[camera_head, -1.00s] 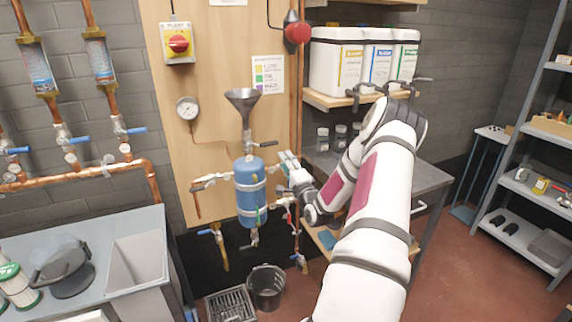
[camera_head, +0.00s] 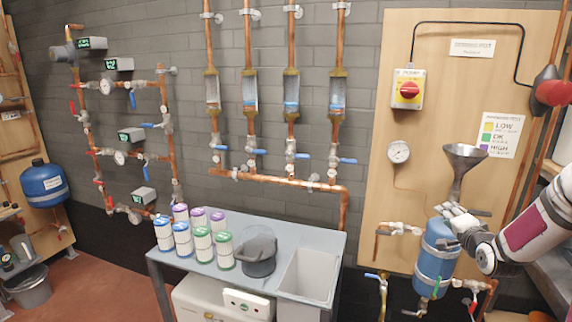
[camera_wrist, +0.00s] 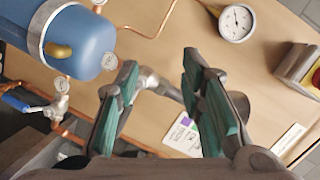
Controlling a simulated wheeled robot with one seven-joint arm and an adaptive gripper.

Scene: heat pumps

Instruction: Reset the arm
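My white arm (camera_head: 535,225) reaches in from the right edge in the head view. My gripper (camera_head: 452,222) is in front of the wooden panel, by the top of the blue tank (camera_head: 436,258) and under the metal funnel (camera_head: 463,165). In the wrist view my gripper (camera_wrist: 165,75) has its two green-padded fingers apart, with nothing held between them. The blue tank (camera_wrist: 85,38) is at the upper left there, and the pressure gauge (camera_wrist: 236,22) is at the upper right.
A grey table (camera_head: 190,250) with several filter canisters, a dark pot (camera_head: 257,252) and a sink (camera_head: 308,275) stands left of the panel. A yellow switch box (camera_head: 408,89) is on the panel. Copper pipes line the wall. Red floor shows at lower left.

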